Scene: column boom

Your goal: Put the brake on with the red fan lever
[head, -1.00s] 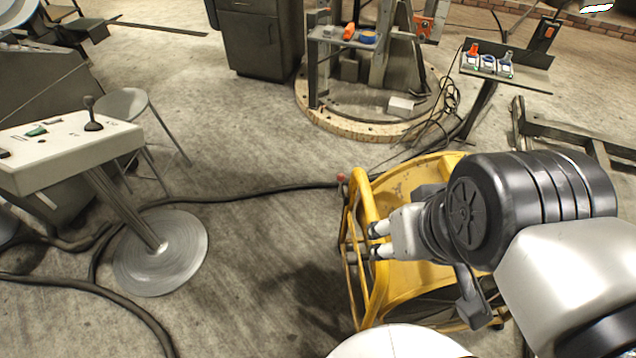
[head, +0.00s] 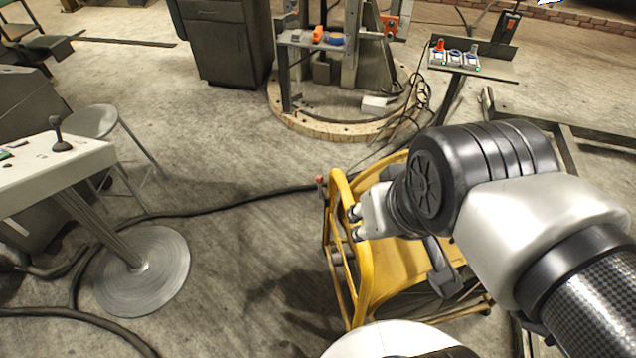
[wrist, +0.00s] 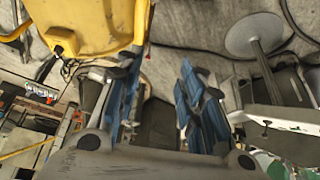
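A small panel (head: 456,67) stands on a dark post at the upper right of the head view. It carries three small levers or knobs side by side: a red one (head: 440,46) at the left, a blue one and a grey one. The same panel shows small at the left of the wrist view, with the red piece (wrist: 29,88) on it. Which red part is the fan lever is too small to tell. My gripper (head: 355,222) is open and empty, over the yellow frame and well apart from the panel. Its spread fingers (wrist: 160,100) show in the wrist view.
A yellow tubular frame (head: 365,285) with a small red knob (head: 320,180) stands below my gripper. A round platform (head: 300,125) with a steel column stands behind. A white console (head: 50,170) and a stool (head: 92,122) are at left. Cables cross the open floor.

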